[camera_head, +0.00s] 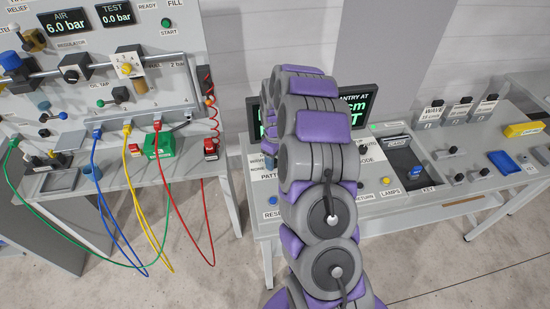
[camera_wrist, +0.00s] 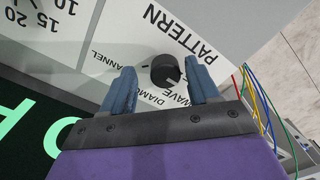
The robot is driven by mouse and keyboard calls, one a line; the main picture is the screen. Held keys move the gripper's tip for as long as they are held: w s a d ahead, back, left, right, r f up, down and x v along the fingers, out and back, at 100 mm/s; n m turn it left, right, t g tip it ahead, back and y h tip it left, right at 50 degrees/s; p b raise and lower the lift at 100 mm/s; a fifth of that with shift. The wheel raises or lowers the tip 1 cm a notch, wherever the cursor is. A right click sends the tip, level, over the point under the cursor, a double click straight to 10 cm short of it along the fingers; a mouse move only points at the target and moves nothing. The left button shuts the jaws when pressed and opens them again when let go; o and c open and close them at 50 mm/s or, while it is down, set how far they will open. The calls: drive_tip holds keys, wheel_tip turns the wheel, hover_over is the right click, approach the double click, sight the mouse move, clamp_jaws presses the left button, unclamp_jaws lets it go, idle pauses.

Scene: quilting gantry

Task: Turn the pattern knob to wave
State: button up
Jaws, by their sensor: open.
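The pattern knob (camera_wrist: 166,70) is a small round black knob on a white panel, under the large word PATTERN in the wrist view. The labels CHANNEL, DIAMO… and WAVE (camera_wrist: 180,98) are printed around it; DIAMO… is partly covered by my gripper. I cannot tell for sure which label the knob points to. My gripper (camera_wrist: 159,67) is open, with one blue finger on each side of the knob. Gaps show between the fingers and the knob.
A dial with numbers (camera_wrist: 42,20) and a dark display with green letters (camera_wrist: 30,125) lie left of the knob in the wrist view.

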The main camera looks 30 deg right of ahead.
drive_tip(key=shift+a, duration=0.5)
drive_tip(key=shift+c, duration=1)
drive_tip(key=shift+d, duration=0.15)
drive_tip(key=c, duration=0.8)
drive_tip(key=shift+c, duration=0.2)
drive_tip(key=shift+m, duration=0.4)
drive_tip(key=m+p, duration=0.1)
drive_tip(key=m, duration=0.2)
drive_tip(key=shift+r+m, duration=0.1)
drive_tip(key=shift+m, duration=0.2)
drive_tip(key=m+p, duration=0.1)
drive_tip(key=m, duration=0.3)
drive_tip(key=shift+m, duration=0.3)
